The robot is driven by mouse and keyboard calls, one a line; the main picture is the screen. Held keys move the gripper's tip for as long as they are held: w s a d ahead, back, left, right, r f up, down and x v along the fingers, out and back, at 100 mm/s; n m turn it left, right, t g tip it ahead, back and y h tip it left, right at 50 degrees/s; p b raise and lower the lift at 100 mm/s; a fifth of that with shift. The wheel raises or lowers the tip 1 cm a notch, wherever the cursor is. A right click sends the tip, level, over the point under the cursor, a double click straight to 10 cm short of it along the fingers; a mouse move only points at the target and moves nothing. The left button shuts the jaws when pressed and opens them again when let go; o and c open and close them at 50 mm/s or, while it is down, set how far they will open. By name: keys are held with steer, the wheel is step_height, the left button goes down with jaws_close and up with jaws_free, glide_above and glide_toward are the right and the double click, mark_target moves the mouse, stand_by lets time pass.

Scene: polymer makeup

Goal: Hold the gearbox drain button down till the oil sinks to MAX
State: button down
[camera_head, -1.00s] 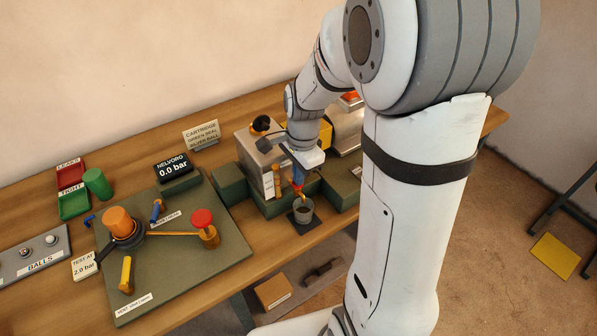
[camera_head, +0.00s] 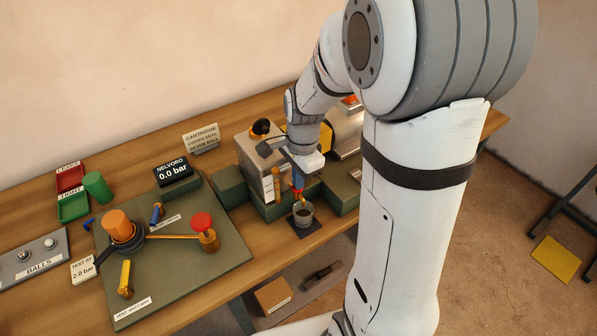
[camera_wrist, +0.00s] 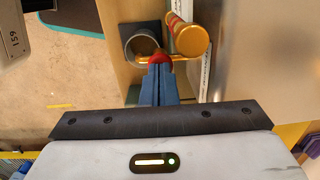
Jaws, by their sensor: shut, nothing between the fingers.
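The gearbox (camera_head: 255,155) is a grey metal housing at the back of the bench. An amber oil gauge (camera_head: 276,184) stands on its front; it also shows end-on in the wrist view (camera_wrist: 188,39), where the oil level and MAX mark cannot be read. My gripper (camera_head: 297,186) points down beside the gauge, its blue fingers shut and empty. In the wrist view the fingertips (camera_wrist: 160,70) are at the red drain button (camera_wrist: 160,58), overlapping it; whether it is pressed in cannot be told. A grey cup (camera_head: 303,213) stands below on a dark pad.
A green test board (camera_head: 215,262) with a red knob (camera_head: 202,221) and orange cylinder (camera_head: 118,222) lies to the left. Green blocks (camera_head: 229,185) flank the gearbox. The bench front edge runs close to the cup.

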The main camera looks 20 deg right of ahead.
steer(key=shift+s+f, duration=0.25)
step_height(320, 180, up, 14)
steer(key=p, duration=0.2)
steer(key=shift+w+d+r, duration=0.15)
steer(key=shift+d+r, duration=0.1)
steer(key=shift+d, duration=0.1)
stand_by(1.4)
steer(key=s+n+t, duration=0.3)
steer(key=s+n, duration=1.1)
steer(key=shift+s+a+f+h, duration=0.2)
steer(key=shift+a+h, duration=0.05)
steer(key=shift+h, duration=0.05)
stand_by(1.0)
